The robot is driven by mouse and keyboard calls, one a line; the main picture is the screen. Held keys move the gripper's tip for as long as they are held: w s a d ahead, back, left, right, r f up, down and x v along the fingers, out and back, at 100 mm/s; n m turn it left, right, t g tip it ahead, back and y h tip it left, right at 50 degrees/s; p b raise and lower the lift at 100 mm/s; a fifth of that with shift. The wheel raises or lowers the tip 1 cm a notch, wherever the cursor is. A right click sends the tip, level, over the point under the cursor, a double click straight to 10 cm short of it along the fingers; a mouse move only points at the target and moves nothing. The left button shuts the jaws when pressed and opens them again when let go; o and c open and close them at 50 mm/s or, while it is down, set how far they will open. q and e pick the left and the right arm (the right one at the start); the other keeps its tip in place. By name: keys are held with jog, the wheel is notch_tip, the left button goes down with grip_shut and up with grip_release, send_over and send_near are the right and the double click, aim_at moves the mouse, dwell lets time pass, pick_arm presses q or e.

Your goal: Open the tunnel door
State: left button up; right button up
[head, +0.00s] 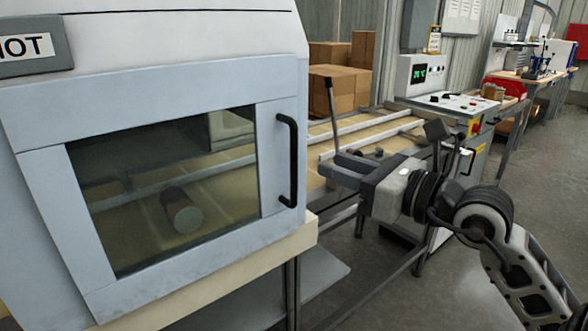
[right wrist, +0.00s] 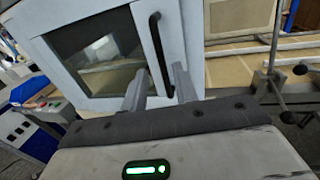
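The tunnel door (head: 165,73) is pale blue-grey with a dark window and looks shut. Its black vertical bar handle (head: 287,160) is on the right side; it also shows in the right wrist view (right wrist: 157,48). My right gripper (head: 330,162) is open and empty, just right of the handle and apart from it in the head view. In the right wrist view, the handle lies ahead between the two grey fingers (right wrist: 158,80). A cylindrical cartridge (head: 182,213) lies behind the window. My left gripper is not in view.
Cardboard boxes (head: 340,82) stand behind. A control cabinet (head: 455,107) stands at the conveyor's far end. Floor at right is clear.

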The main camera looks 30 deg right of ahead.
aim_at(296, 151)
jog(key=p+x, duration=0.2)
jog(key=x, duration=0.7)
jog(key=shift+w+a+r+p, duration=0.1)
jog(key=shift+w+p, duration=0.25)
grip_shut()
